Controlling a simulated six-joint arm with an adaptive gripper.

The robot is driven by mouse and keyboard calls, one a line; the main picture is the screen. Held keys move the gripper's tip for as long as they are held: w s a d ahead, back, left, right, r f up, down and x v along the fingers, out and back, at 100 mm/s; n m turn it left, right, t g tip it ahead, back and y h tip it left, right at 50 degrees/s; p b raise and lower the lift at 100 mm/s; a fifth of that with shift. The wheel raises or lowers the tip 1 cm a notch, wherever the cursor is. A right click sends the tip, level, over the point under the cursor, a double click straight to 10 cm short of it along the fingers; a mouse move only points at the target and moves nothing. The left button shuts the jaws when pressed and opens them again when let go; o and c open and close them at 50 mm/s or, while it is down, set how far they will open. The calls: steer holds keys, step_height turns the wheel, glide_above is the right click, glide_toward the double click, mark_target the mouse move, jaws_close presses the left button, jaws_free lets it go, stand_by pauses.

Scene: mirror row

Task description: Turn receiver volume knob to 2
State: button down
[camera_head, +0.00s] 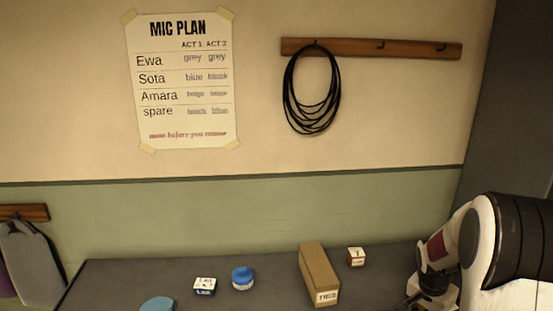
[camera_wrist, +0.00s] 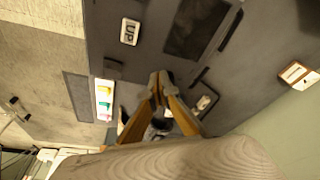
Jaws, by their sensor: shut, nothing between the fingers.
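My gripper (camera_wrist: 160,77) shows in the wrist view with its two tan fingers meeting at dark tips, shut with nothing between them. It is over a dark grey surface (camera_wrist: 150,62). I cannot make out a receiver or a volume knob with certainty in either view. A small pale-edged device (camera_wrist: 206,102) shows just right of the fingers, partly hidden by them. Dark and grey shapes behind the fingers are too covered to name. In the head view only part of my arm shows at the right; the gripper is out of that picture.
A coiled black cable (camera_head: 312,100) hangs on the wall.

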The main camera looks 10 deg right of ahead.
steer(key=shift+a+x, duration=0.2)
steer(key=shift+x, duration=0.8)
steer(key=shift+s+f, duration=0.1)
stand_by(0.3)
steer(key=shift+w+a, duration=0.45)
steer(key=shift+w, duration=0.4)
stand_by(0.3)
steer(key=shift+s+a, duration=0.15)
steer(key=shift+a, duration=0.25)
stand_by(0.5)
steer(key=shift+w+d+v, duration=0.1)
steer(key=shift+d+v, duration=0.1)
steer(key=shift+v, duration=0.8)
steer(key=shift+w+d+v, duration=0.15)
steer(key=shift+d+v, duration=0.05)
steer(key=shift+v, duration=0.75)
steer(key=shift+w+d+v, duration=0.1)
steer(key=shift+d+v, duration=0.1)
steer(key=shift+v, duration=0.8)
steer(key=shift+n, duration=0.3)
